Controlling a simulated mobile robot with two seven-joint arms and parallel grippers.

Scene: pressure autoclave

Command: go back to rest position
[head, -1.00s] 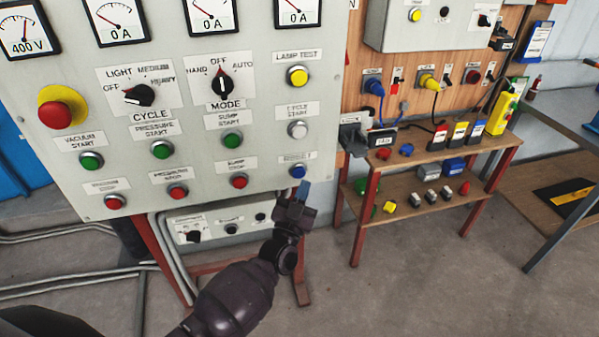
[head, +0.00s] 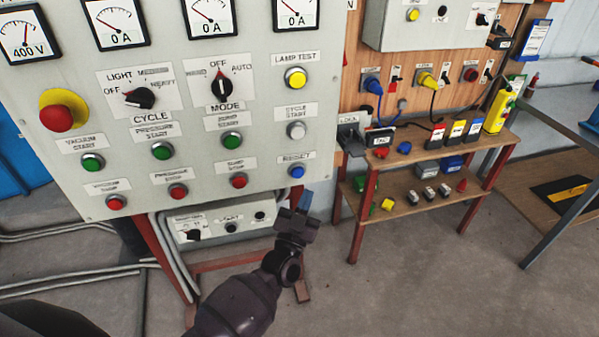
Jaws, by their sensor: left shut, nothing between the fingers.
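My left gripper (head: 297,221) is in the lower middle of the head view, at the end of my dark left arm. It is shut and empty, in front of the floor. It shows below the control panel (head: 255,140) and apart from it in the picture. The blue reset button (head: 297,171) is above the gripper and in full view. My right gripper is not in view.
A wooden shelf bench (head: 410,211) with several small parts stands to the right. A grey table (head: 560,125) is at the far right. A lower control box (head: 220,226) hangs under the panel on a red frame. Open floor (head: 420,290) lies at the lower right.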

